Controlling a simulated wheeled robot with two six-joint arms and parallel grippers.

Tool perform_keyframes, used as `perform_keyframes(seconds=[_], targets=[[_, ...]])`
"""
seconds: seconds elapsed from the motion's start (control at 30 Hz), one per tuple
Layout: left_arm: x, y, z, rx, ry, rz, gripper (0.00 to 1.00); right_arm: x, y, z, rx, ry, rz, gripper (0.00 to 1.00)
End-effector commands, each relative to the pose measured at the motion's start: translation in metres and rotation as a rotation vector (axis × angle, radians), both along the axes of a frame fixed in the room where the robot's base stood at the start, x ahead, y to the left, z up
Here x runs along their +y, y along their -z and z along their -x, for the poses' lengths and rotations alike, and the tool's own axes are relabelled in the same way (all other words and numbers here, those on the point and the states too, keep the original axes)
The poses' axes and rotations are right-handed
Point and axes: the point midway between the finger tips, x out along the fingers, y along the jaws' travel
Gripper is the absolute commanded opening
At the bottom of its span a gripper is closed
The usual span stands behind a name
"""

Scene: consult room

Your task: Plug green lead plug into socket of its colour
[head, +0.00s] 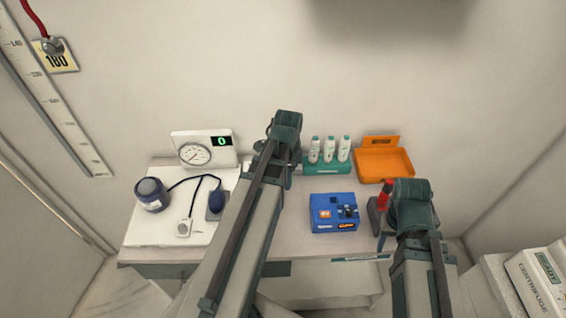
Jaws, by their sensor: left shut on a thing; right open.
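I see no green lead plug in the head view. A blue box (333,214) with orange labels and a dark knob stands on the table, right of my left arm. It may carry the sockets, but no socket or its colour can be made out. My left arm rises across the middle of the table and hides part of it. My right arm stands at the table's right front. Both arms hide what lies behind their upper joints, and neither gripper's fingers show.
Several white bottles stand in a green rack (327,168) beside an open orange case (383,166). A red-topped item (385,195) stands by my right arm. A centrifuge (535,285) is lower right.

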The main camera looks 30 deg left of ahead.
Motion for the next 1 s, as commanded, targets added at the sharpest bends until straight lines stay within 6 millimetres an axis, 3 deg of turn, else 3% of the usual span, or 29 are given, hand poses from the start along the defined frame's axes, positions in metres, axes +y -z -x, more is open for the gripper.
perform_keyframes(seconds=[0.1,0.3,0.57,1.0], targets=[[-0.013,-0.002,0.016,0.0,0.002,0.0,0.0,0.0,-0.002,0.0,0.0,0.0,0.0,0.5],[-0.023,-0.003,0.026,0.0,0.0,0.0,0.0,0.0,-0.003,0.0,0.0,0.0,0.0,0.5],[-0.024,-0.005,0.027,0.0,0.0,0.0,0.0,0.0,-0.005,0.0,0.0,0.0,0.0,0.5],[-0.024,-0.025,0.027,0.0,0.0,0.0,0.0,0.0,-0.025,0.0,0.0,0.0,0.0,0.5]])
